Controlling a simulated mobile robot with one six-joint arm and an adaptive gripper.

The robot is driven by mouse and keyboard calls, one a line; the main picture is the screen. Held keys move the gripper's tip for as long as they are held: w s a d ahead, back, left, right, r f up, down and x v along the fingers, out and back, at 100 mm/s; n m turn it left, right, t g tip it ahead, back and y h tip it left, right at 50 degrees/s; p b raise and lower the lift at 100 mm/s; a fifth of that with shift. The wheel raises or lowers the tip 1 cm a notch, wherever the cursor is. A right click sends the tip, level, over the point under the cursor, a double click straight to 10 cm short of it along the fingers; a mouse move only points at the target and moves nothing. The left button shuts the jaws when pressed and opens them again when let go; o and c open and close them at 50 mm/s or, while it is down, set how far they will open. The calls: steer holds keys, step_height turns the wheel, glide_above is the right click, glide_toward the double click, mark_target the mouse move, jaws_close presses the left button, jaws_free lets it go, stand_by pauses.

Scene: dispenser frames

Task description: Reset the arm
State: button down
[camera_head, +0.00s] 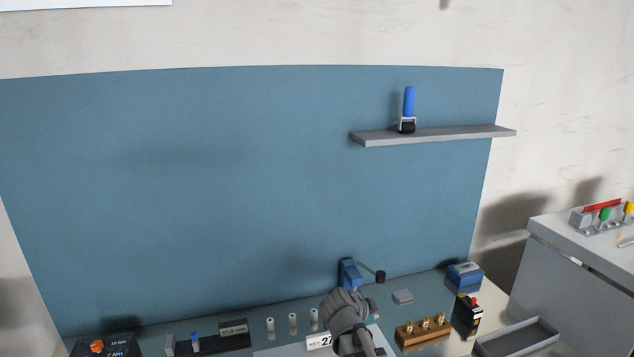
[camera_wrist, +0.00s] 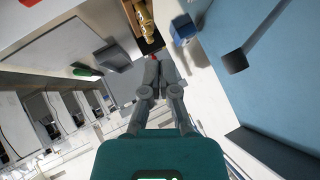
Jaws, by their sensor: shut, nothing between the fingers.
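In the wrist view my gripper (camera_wrist: 158,60) is shut and empty, with its two grey fingers together. It hangs clear of the things around it, and nothing is held. In the head view a grey part of my arm (camera_head: 347,312) shows at the bottom centre, over the bench and in front of the blue crank device (camera_head: 349,273). The fingertips cannot be made out there.
A wooden block with brass pieces (camera_head: 423,329) stands right of my arm. A blue box (camera_head: 465,276) and an open grey tray (camera_head: 518,338) lie further right. Several white cylinders stand to the left. A shelf (camera_head: 440,135) holds a blue-handled roller (camera_head: 408,105).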

steer(key=s+f+n+g+y, duration=0.1)
steer(key=s+n, duration=0.1)
steer(key=s+d+f+n+g+y, duration=0.1)
steer(key=s+f+n, duration=0.1)
steer(key=s+d+f+n+g, duration=0.1)
steer(key=s+n, duration=0.1)
steer(key=s, duration=0.1)
steer(key=shift+d+f+n+g+y, duration=0.2)
steer(key=shift+n+g+y, duration=0.1)
steer(key=shift+n+y, duration=0.1)
steer(key=s+n+y, duration=0.1)
steer(key=s+n, duration=0.1)
steer(key=s+f+n+g+y, duration=0.1)
steer(key=n, duration=0.1)
steer(key=s+f+n+g+y, duration=0.1)
steer(key=s+n, duration=0.1)
steer(key=shift+s+a+n, duration=0.25)
steer(key=shift+s+n, duration=0.05)
steer(key=shift+s, duration=0.05)
steer(key=shift+s+a+n+g+y, duration=0.15)
steer(key=shift+s+n+g+y, duration=0.15)
steer(key=shift+s+n, duration=0.3)
steer(key=shift+s+a+n+g+y, duration=0.2)
steer(key=shift+s+n+y, duration=0.2)
steer(key=shift+n, duration=0.4)
